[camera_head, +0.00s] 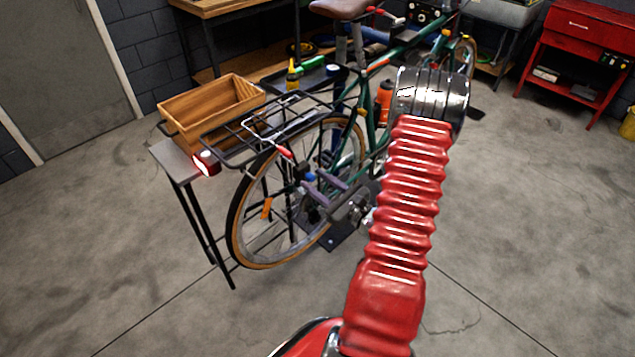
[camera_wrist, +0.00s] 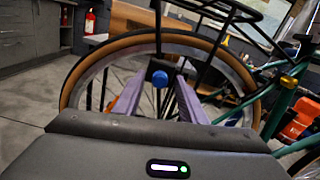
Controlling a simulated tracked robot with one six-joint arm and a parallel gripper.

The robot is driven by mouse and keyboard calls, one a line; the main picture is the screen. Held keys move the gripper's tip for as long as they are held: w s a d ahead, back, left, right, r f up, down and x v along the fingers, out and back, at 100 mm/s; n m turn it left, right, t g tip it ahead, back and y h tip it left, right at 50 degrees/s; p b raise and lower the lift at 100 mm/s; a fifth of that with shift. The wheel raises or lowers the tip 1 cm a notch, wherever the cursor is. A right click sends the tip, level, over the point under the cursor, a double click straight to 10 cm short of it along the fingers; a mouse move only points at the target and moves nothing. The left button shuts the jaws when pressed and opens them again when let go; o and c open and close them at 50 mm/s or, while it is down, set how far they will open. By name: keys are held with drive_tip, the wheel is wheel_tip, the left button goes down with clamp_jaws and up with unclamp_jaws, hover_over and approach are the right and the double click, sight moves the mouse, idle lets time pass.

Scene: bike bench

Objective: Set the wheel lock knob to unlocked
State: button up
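A blue knob (camera_wrist: 160,79) on a dark mount is near the middle of the wrist view, in front of the bicycle's wheel. I take it to be the wheel lock knob. It also shows small in the head view (camera_head: 309,176), beside the rear wheel (camera_head: 238,232). My gripper (camera_wrist: 162,76) has two lavender fingers, spread apart, with the knob in the gap between their tips in the wrist view. In the head view my gripper (camera_head: 317,184) is close to the knob. I cannot tell whether a finger touches it or which setting it is at.
The green bicycle (camera_head: 371,130) has a black rear rack (camera_head: 275,122) above the wheel. A wooden crate (camera_head: 212,105) and a red lamp (camera_head: 206,163) are at the left. A red tool cabinet (camera_head: 585,30) stands at the far right. The floor around the bicycle is mostly clear.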

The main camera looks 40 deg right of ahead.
clamp_jaws()
idle(0.4)
